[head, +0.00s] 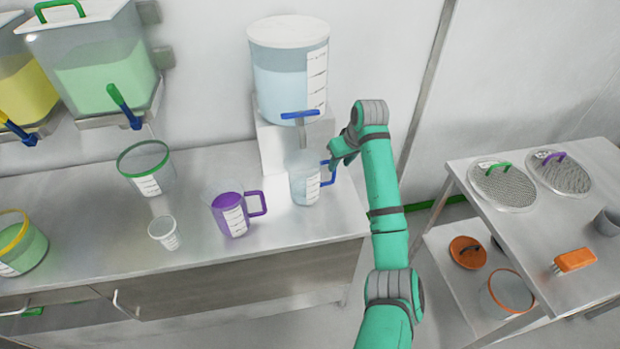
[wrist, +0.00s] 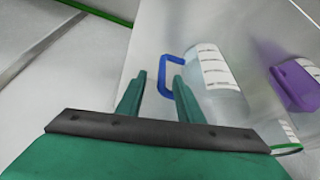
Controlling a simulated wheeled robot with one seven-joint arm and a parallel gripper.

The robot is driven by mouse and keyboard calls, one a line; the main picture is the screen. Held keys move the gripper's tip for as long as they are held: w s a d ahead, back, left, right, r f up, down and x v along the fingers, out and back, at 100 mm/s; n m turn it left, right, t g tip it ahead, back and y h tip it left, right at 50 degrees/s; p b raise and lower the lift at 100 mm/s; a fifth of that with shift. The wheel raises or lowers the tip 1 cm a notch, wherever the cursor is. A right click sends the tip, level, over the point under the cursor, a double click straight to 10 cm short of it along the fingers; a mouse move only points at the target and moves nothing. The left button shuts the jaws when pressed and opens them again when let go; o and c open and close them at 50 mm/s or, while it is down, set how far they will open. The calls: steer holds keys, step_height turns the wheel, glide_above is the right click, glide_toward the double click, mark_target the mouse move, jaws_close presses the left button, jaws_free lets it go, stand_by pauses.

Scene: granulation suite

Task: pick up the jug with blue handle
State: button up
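The jug with the blue handle (head: 305,185) is clear with a white scale label and stands on the steel counter under the spout of a big water tank. Its blue handle (head: 328,174) points right, toward my gripper (head: 338,158). In the wrist view the jug (wrist: 212,78) is upright and its handle (wrist: 170,74) lies just beyond the fingertips. My gripper (wrist: 158,84) is open there, with an empty gap between its two green fingers. The right finger looks close to the handle; I cannot tell whether they touch.
A purple jug (head: 232,214) stands left of the blue-handled jug, with a small clear cup (head: 164,232) farther left. The water tank (head: 289,75) sits on a white stand behind. A steel table (head: 520,235) with sieves stands at the right, across a floor gap.

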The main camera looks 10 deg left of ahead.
mark_target(333, 180)
steer(key=shift+x, duration=3.4)
steer(key=shift+s+a, duration=0.1)
jaws_close()
